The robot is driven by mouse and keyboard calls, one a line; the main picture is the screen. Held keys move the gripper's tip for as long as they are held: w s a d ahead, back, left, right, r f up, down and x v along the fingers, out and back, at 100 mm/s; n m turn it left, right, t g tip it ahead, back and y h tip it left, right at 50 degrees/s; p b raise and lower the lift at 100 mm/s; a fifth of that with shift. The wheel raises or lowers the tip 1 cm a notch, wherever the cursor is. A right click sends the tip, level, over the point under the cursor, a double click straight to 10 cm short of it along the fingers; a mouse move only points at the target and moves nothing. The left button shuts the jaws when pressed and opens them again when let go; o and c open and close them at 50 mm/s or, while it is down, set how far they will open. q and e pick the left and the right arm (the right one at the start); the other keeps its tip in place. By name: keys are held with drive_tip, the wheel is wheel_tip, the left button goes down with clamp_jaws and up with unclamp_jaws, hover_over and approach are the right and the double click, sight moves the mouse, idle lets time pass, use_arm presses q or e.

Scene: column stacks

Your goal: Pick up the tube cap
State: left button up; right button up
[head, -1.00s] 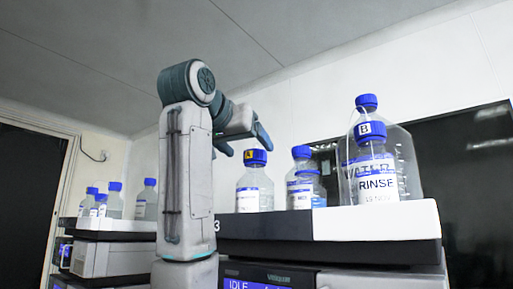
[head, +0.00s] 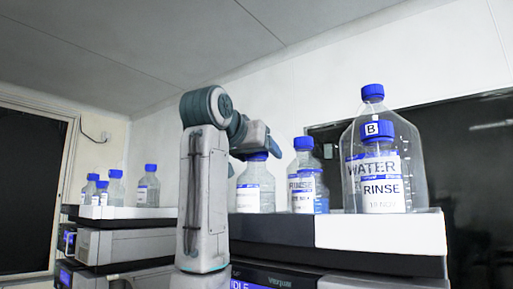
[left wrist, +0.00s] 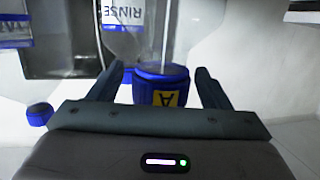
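The tube cap is a blue screw cap (left wrist: 161,88) with a yellow label marked A. It sits on a clear bottle (head: 255,190) with tubing inside, on the tray. In the left wrist view the cap lies between the two fingers of my left gripper (left wrist: 160,86), with a gap on each side. The gripper is open and not closed on it. In the head view the left gripper (head: 257,148) is at the cap's height and hides most of it. My right gripper is not in view.
Several blue-capped bottles stand to the right on the tray (head: 370,232), including a RINSE bottle with cap B (head: 380,175) and a large WATER bottle (head: 409,150). A second stack with bottles (head: 148,190) stands at left. Free air is above the caps.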

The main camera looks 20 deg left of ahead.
use_arm(q)
drive_tip(key=c, duration=0.7)
drive_tip(key=shift+c, duration=0.7)
drive_tip(key=shift+r, duration=0.15)
drive_tip(key=shift+r+b, duration=0.2)
drive_tip(key=shift+b, duration=0.15)
drive_tip(key=shift+r+b, duration=0.45)
drive_tip(key=shift+r, duration=0.15)
drive_tip(key=shift+s+a+r+b, duration=0.15)
drive_tip(key=shift+s+r+b, duration=0.2)
drive_tip(key=shift+r+b, duration=0.35)
drive_tip(key=a+f+b+v, duration=0.1)
drive_tip(key=b+v, duration=0.7)
drive_tip(key=v, duration=0.6)
drive_tip(key=shift+s+f, duration=0.15)
drive_tip(key=shift+f, duration=0.1)
drive_tip(key=shift+s+r+b, duration=0.2)
drive_tip(key=shift+s+b, duration=0.25)
